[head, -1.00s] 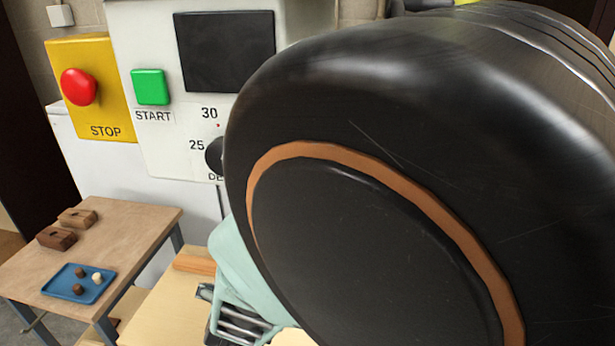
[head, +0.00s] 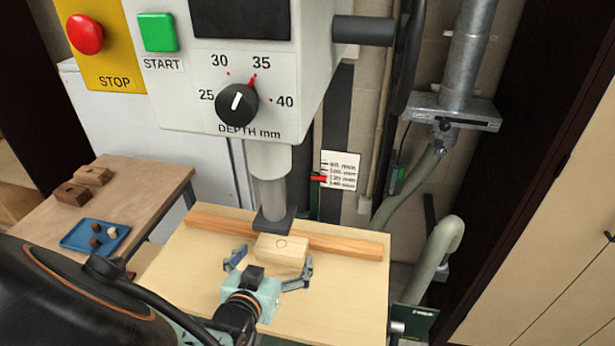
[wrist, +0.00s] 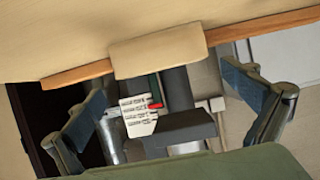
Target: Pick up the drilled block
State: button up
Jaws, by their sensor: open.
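A pale wooden block (head: 280,252) with a round mark on top lies on the machine's wooden table (head: 190,275), in front of the reddish wooden fence (head: 345,245). I cannot tell how deep the mark is. My gripper (head: 274,261) is open at the block's near side, one finger out to its left and one by its right end. In the wrist view the block (wrist: 158,50) is at the top, beyond the space between the spread fingers. Nothing is between the fingers.
The dark foot (head: 274,220) of the machine's spindle column is close behind the block. The depth dial (head: 237,105) points near 35. Two brown blocks (head: 83,184) and a blue tray (head: 75,240) stand on a side table at left. A grey hose (head: 432,260) stands at right.

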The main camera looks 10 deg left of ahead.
aim_at(281, 245)
jog(key=shift+a+x, duration=0.1)
jog(key=shift+x, duration=1.35)
jog(key=shift+a+x, duration=0.15)
jog(key=shift+x, duration=1.3)
jog(key=shift+s+f, duration=0.1)
jog(key=shift+f, duration=0.1)
jog(key=c, duration=1)
jog(key=shift+c, duration=1.1)
jog(key=shift+r, duration=0.2)
